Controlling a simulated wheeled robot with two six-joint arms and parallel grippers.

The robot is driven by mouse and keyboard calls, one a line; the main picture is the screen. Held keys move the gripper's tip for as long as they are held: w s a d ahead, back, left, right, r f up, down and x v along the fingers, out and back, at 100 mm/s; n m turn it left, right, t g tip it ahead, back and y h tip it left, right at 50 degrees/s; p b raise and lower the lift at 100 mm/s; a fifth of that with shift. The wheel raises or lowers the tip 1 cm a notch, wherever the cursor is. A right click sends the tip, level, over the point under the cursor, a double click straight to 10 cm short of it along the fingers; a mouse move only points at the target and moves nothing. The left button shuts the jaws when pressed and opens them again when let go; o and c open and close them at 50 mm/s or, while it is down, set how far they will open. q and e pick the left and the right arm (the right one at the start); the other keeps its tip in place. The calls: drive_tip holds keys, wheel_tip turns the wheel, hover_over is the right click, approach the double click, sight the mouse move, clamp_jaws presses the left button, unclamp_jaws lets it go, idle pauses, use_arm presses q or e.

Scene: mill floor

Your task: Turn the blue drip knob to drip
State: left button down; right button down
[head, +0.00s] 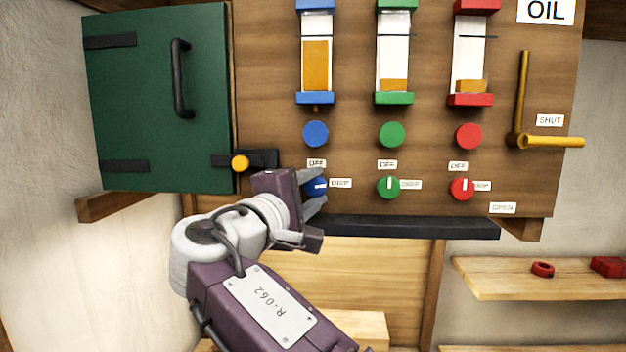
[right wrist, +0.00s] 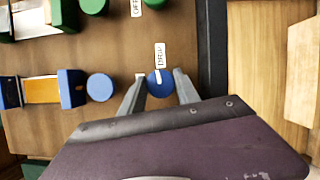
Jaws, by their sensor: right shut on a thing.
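The blue drip knob (head: 319,187) is the lower blue knob on the wooden panel, and it also shows in the right wrist view (right wrist: 157,86). My right gripper (head: 320,189) is shut on it, with one finger on either side. The knob's white mark lies sideways and points at the DRIP label (head: 340,183). The OFF label (head: 316,163) is above the knob. The gripper partly hides the knob in the head view. My left gripper is not in view.
Green (head: 388,188) and red (head: 461,189) drip knobs sit to the right, their marks upright toward OFF. A round blue knob (head: 316,134) is above. A dark ledge (head: 410,228) runs below the panel. A green door (head: 155,100) is at left, a yellow lever (head: 550,141) at right.

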drive_tip(key=shift+m+g+p, duration=0.3)
drive_tip(key=shift+m+p, duration=0.1)
drive_tip(key=shift+m, duration=0.4)
drive_tip(key=c, duration=0.9)
unclamp_jaws()
drive_tip(key=b+v, duration=0.1)
drive_tip(key=v, duration=0.8)
drive_tip(key=shift+s+d, duration=0.1)
